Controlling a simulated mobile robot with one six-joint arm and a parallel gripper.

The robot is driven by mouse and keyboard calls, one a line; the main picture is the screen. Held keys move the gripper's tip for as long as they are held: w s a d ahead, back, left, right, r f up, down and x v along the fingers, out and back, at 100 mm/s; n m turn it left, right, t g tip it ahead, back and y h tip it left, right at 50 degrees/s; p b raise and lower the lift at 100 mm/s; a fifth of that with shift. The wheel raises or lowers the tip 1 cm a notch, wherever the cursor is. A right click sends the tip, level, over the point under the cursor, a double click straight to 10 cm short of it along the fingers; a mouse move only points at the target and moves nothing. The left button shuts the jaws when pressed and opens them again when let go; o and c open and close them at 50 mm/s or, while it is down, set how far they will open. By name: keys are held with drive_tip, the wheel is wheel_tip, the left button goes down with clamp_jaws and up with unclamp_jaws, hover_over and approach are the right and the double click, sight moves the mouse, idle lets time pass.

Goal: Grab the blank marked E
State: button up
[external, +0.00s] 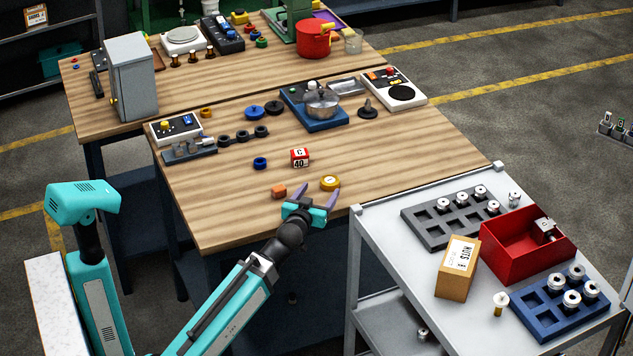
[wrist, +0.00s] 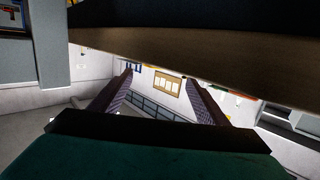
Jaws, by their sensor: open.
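Several round metal blanks with pale marked tops stand on the grey cart at the right of the external view. Some sit in the grey tray (external: 419,219), and others sit in the blue tray (external: 537,324). One blank (external: 514,199) stands beside the grey tray. The marks are too small to read, so I cannot tell which blank is E. My gripper (external: 317,196) is open and empty near the wooden table's front edge, left of the cart. In the wrist view its two fingers (wrist: 158,88) are spread with nothing between them, and no blank shows there.
The cart (external: 385,232) also holds a red bin (external: 510,262) with a metal part, a cardboard box (external: 456,270) and a brass piece (external: 500,303).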

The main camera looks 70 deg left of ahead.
sight(328, 184)
drive_tip(key=p, duration=0.5)
drive_tip(key=shift+w+a+r, duration=0.1)
drive_tip(key=shift+w+a, duration=0.1)
drive_tip(key=p, duration=0.6)
drive_tip(key=shift+w+d+f+h, duration=0.1)
drive_tip(key=shift+w+f+h, duration=0.1)
drive_tip(key=shift+h, duration=0.1)
drive_tip(key=p+x, duration=0.2)
drive_tip(key=p, duration=0.2)
drive_tip(key=shift+r, duration=0.1)
drive_tip(key=shift+w+a+p, duration=0.2)
drive_tip(key=shift+a+p, duration=0.05)
drive_tip(key=shift+p, duration=0.1)
drive_tip(key=shift+f, duration=0.2)
idle(0.3)
drive_tip(key=shift+p+x, duration=0.5)
drive_tip(key=shift+x, duration=2.35)
